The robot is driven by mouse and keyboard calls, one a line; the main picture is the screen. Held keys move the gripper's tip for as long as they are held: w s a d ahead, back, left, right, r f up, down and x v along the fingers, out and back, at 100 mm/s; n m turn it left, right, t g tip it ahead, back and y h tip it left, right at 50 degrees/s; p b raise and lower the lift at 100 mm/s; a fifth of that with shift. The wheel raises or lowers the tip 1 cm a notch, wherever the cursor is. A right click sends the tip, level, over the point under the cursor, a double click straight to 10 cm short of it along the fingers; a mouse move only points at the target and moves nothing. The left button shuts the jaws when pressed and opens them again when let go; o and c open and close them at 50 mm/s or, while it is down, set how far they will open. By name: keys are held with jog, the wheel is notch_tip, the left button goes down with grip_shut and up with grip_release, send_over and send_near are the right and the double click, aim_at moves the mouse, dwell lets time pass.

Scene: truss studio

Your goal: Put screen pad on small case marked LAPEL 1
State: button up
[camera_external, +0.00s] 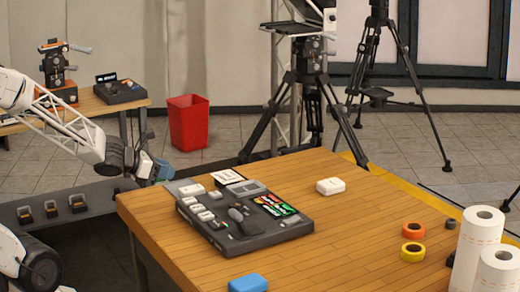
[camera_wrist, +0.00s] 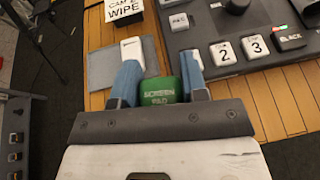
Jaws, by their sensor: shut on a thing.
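My gripper (camera_wrist: 161,66) has blue fingers and is shut on the green screen pad (camera_wrist: 160,92), whose label reads SCREEN PAD. In the external view my gripper (camera_external: 160,172) is beside the left corner of the wooden table, and the pad cannot be made out there. White numbered cases marked 2 (camera_wrist: 222,53) and 3 (camera_wrist: 255,46) sit in the dark tray, right of my gripper in the wrist view. No LAPEL 1 marking is readable. Another white piece (camera_wrist: 132,47) lies on a grey cloth beyond the left finger, partly hidden.
The dark tray (camera_external: 262,237) holds several white cases, a dark rounded tool and coloured cards. A CAMERA WIPE box (camera_wrist: 124,10) stands beyond the cloth. A white case (camera_external: 330,186), a blue block (camera_external: 248,283), tape rolls and paper rolls are elsewhere on the table. The table's middle right is clear.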

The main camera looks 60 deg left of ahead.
jog(key=w+d+m+h, duration=0.1)
jog(key=w+d, duration=0.3)
jog(key=w, duration=0.8)
jog(key=w+d+f+m+h, duration=0.1)
jog(key=w+d, duration=0.4)
jog(key=w, duration=0.6)
jog(key=w+d+m+h, duration=0.1)
jog(key=w+d, duration=0.3)
jog(key=w, duration=0.8)
jog(key=shift+w+d+f+g+h, duration=0.15)
jog(key=shift+w+f+g+h, duration=0.15)
jog(key=shift+f+g+h, duration=0.1)
send_over(336, 182)
jog(key=shift+w+f, duration=0.1)
jog(key=shift+f, duration=0.65)
jog(key=shift+f, duration=1.75)
jog(key=shift+f, duration=0.15)
